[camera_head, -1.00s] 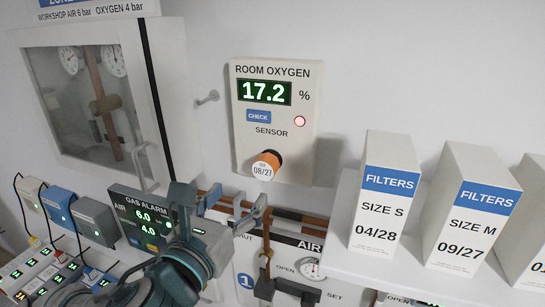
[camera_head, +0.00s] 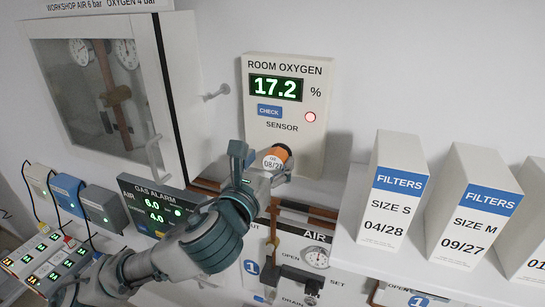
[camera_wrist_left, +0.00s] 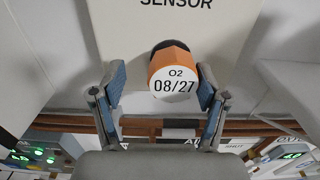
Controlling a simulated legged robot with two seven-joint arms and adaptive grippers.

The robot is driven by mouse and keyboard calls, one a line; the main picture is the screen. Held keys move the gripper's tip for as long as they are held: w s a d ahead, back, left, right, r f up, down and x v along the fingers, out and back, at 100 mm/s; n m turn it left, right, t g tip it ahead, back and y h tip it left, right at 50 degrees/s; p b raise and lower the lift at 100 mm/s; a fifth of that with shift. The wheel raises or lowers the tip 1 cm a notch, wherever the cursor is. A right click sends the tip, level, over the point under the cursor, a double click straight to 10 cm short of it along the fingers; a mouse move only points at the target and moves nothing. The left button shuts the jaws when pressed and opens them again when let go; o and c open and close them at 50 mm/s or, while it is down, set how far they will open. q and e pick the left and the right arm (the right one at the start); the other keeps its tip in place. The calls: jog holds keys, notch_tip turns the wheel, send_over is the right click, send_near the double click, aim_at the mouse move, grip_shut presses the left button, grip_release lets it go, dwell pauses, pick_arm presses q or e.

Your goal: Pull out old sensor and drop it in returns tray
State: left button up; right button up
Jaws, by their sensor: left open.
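A returns tray is not recognisable in these frames. My right gripper is not in view.
Filter boxes marked SIZE S (camera_head: 392,190) and SIZE M (camera_head: 467,212) stand on a white shelf at the right. A gauge cabinet (camera_head: 100,95) is on the left wall. The gas alarm panel (camera_head: 150,205), pipes and an air valve panel (camera_head: 300,250) lie below.

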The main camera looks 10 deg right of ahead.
aim_at(281, 167)
pick_arm(q)
jog(key=shift+s+d, duration=0.2)
jog(key=shift+d, duration=1)
jog(key=shift+s+d, duration=0.1)
jog(key=shift+d, duration=0.4)
jog(key=shift+a, duration=0.1)
jog(key=shift+s+a, duration=0.1)
jog(key=shift+a, duration=0.4)
jog(key=shift+s+a, duration=0.1)
jog(key=shift+a, duration=0.05)
jog(key=shift+c, duration=1)
jog(key=shift+a, duration=0.1)
jog(key=c, duration=1.2)
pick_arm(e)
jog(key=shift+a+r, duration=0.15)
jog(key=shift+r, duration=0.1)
